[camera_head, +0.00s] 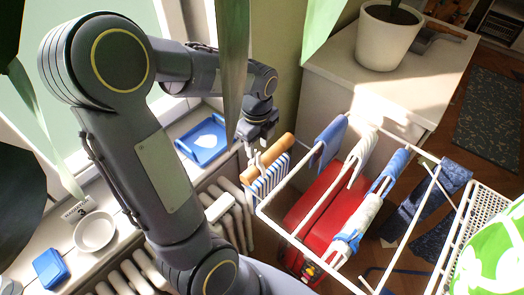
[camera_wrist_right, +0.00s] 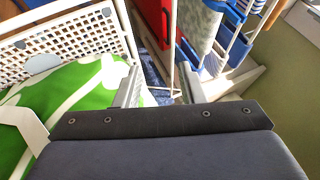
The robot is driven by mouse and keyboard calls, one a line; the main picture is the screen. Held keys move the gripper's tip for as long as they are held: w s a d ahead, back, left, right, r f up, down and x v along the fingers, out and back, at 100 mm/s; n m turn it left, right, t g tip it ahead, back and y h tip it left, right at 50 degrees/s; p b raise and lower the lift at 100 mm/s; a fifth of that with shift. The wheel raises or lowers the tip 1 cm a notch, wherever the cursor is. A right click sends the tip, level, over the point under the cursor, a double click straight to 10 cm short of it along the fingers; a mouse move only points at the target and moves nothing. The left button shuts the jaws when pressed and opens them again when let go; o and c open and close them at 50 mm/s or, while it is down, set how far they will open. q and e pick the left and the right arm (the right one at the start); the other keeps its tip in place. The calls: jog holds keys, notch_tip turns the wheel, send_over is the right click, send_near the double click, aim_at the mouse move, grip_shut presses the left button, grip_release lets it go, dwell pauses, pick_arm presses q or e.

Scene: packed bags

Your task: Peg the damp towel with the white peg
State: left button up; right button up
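Several cloths hang on the white drying rack (camera_head: 289,237): a blue one (camera_head: 329,142), a white one (camera_head: 363,150) and a white-and-blue one (camera_head: 357,222). I cannot tell which is the damp towel. A blue-and-white striped bag (camera_head: 266,178) with a wooden top bar (camera_head: 268,158) hangs at the rack's left end. My left gripper (camera_head: 255,150) points down just over this bag; its fingertips are small and partly hidden, so its opening is unclear. I cannot make out the white peg for certain. My right gripper (camera_wrist_right: 160,88) has its fingers apart, with nothing between them.
A blue tray (camera_head: 203,137) with a white item lies on the windowsill, with a white dish (camera_head: 95,232) and a blue box (camera_head: 50,268). A radiator stands below. A red object (camera_head: 322,212) sits under the rack.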

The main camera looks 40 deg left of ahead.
aim_at(257, 158)
pick_arm(q)
jog(key=f, duration=0.7)
jog(key=shift+w+a+p, duration=0.1)
jog(key=shift+a+p, duration=0.2)
jog(key=shift+p, duration=0.1)
grip_shut()
